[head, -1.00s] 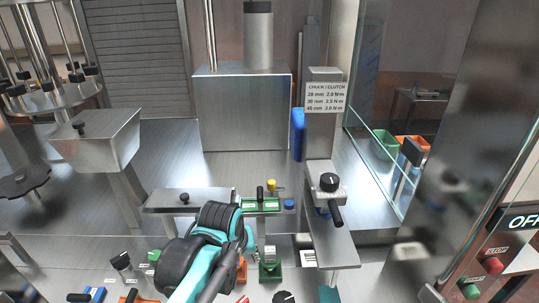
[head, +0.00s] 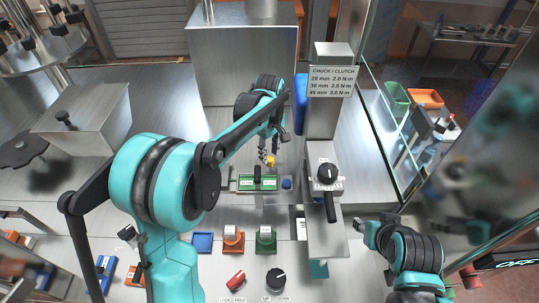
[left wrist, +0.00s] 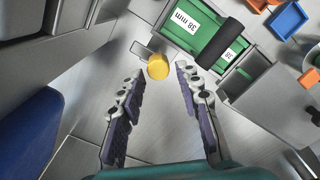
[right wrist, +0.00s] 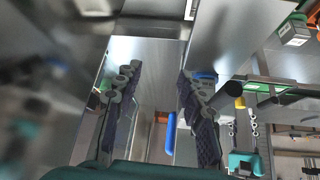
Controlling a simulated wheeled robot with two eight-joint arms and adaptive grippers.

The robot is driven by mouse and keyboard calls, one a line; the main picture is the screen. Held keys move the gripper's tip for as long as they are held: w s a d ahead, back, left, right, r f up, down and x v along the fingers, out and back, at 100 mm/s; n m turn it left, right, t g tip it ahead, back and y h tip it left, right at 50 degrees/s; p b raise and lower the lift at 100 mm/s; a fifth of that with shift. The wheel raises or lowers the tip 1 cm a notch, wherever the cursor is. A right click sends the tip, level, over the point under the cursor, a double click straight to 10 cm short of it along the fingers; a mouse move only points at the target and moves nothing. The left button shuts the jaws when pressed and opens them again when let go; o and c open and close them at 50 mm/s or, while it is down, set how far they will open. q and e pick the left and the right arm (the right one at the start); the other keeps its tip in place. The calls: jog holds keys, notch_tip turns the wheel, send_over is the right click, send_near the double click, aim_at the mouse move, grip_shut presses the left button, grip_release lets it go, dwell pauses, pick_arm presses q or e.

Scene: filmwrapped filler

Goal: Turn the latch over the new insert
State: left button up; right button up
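The green insert (head: 243,184), labelled 38 mm in the left wrist view (left wrist: 209,50), sits in a metal holder with a black bar across its middle. A yellow knob (head: 271,160) stands behind it; in the left wrist view the knob (left wrist: 158,67) has a small metal tab (left wrist: 142,50) beside it, seemingly the latch. The tab points away from the insert. My left gripper (head: 266,153) is open, its fingertips on either side of the knob with gaps visible; contact is not clear. My right gripper (right wrist: 160,83) is open and empty, right of the clutch post.
A post with a black knob and handle (head: 328,175) stands right of the insert. A blue button (head: 287,183) is beside the insert. Orange (head: 233,243) and green (head: 266,240) blocks lie in front. A glass panel and green and orange bins (head: 425,98) are at right.

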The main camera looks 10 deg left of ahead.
aim_at(270, 158)
pick_arm(q)
jog(key=f, duration=0.2)
jog(key=shift+w+f, duration=0.3)
jog(key=shift+w, duration=0.05)
jog(key=shift+s+f, duration=0.1)
jog(key=shift+f, duration=0.1)
jog(key=shift+s, duration=0.2)
jog(key=shift+w, duration=0.15)
grip_shut()
pick_arm(e)
jog(key=shift+w, duration=0.2)
